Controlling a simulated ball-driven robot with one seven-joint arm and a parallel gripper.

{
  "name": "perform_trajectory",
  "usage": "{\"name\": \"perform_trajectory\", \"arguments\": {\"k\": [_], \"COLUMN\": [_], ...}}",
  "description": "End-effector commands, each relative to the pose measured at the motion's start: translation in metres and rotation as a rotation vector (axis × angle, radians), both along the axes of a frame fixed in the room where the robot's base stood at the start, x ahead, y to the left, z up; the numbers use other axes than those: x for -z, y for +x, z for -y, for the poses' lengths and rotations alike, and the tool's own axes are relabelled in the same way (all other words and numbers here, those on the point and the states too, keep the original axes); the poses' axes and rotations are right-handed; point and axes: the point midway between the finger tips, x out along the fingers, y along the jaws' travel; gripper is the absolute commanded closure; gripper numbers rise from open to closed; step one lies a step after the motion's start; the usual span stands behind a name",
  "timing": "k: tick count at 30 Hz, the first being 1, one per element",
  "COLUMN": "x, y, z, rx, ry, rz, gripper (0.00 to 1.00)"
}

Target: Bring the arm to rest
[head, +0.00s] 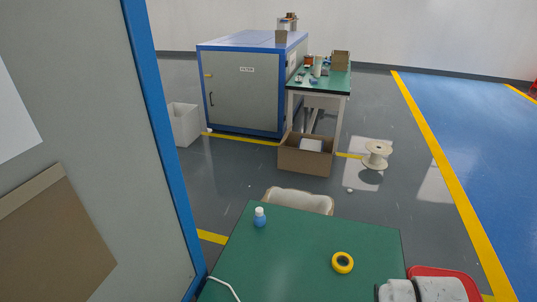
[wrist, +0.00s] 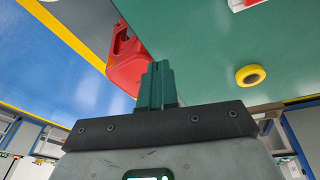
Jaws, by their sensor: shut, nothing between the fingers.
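My gripper (wrist: 157,70) shows in the wrist view, its two green fingers pressed together with nothing between them. The fingers overlap the red object (wrist: 124,62) and the green table (wrist: 205,70) in that view. I cannot tell how far the fingertips are from either. In the head view the gripper's fingers cannot be made out. Grey-white rounded parts at the bottom right of that view look like my arm.
The green table (head: 300,252) holds a blue bottle with a white cap (head: 260,217) and a yellow tape roll (head: 342,262). A chair (head: 300,200) stands behind. A tall grey panel (head: 100,130) blocks the left.

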Motion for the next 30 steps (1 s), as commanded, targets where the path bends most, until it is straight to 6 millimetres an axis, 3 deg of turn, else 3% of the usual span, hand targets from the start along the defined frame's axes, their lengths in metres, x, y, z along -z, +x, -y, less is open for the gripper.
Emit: {"name": "perform_trajectory", "arguments": {"k": [1, 3, 6, 12, 15, 20, 30], "x": [0.007, 0.014, 0.028, 0.053, 0.060, 0.062, 0.062], "y": [-0.019, -0.043, -0.082, -0.156, -0.180, -0.196, -0.197], "z": [0.017, 0.026, 0.025, -0.009, -0.030, -0.048, -0.049], "rx": [-0.044, -0.122, -0.238, -0.436, -0.497, -0.543, -0.546], "ry": [-0.033, -0.054, -0.057, 0.023, 0.073, 0.116, 0.117], "rz": [-0.008, -0.022, -0.053, -0.101, -0.108, -0.108, -0.108], "gripper": [1.00, 1.00, 1.00, 1.00, 1.00, 1.00, 1.00]}}
